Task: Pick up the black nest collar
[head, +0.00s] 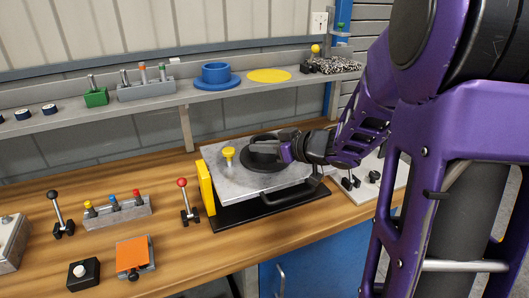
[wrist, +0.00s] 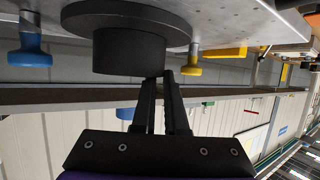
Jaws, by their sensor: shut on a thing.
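The black nest collar (head: 259,160) is a round dark flange with a short cylinder, at the grey metal plate (head: 232,187) on the bench. In the wrist view the collar (wrist: 130,52) fills the upper middle, with its cylinder towards my fingers. My gripper (head: 283,148) reaches in from the right at the collar. In the wrist view my gripper (wrist: 160,82) has its two fingers close together at the cylinder's edge, shut on its wall. The fingertips are partly hidden by the collar. I cannot tell whether the flange touches the plate.
A yellow knob (head: 228,154) stands on the plate left of the collar; a blue knob (wrist: 29,50) shows in the wrist view. A yellow block (head: 206,188) stands at the plate's left edge. A red-topped lever (head: 186,202) is farther left. The shelf behind holds a blue collar (head: 216,80).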

